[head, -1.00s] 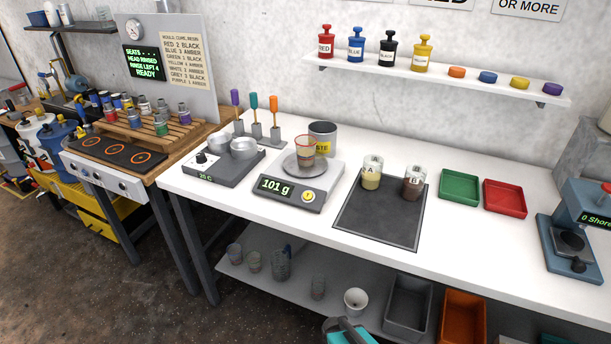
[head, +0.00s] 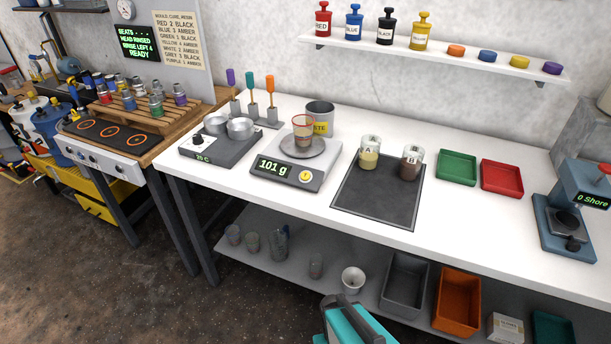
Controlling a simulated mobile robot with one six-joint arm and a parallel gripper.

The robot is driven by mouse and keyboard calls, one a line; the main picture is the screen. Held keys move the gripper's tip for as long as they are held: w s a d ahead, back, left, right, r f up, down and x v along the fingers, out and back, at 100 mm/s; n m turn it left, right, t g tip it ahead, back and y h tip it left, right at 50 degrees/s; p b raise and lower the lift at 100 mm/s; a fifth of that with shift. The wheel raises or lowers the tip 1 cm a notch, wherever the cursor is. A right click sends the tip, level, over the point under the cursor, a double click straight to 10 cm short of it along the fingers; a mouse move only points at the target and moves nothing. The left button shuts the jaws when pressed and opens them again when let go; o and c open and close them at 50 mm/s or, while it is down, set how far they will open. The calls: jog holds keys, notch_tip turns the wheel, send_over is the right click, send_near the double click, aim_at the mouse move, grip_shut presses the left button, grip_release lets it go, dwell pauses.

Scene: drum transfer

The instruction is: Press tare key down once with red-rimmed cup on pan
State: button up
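The red-rimmed cup (head: 303,134) stands upright on the round pan (head: 316,149) of the scale (head: 283,188). It is see-through, with some brownish content low inside. The scale's green display (head: 273,167) reads 101 g. The tare key, a round yellow button (head: 305,176), sits on the scale's front face to the right of the display. Nothing visible touches it. Whether it is up or pressed is too small to tell. My gripper is not in view.
A grey waste can (head: 320,112) stands close behind the scale. A hotplate with metal bowls (head: 222,150) is to its left. Cups A (head: 369,155) and B (head: 411,166) stand on a dark mat (head: 375,205) to its right. A teal object (head: 360,328) is in front of the bench.

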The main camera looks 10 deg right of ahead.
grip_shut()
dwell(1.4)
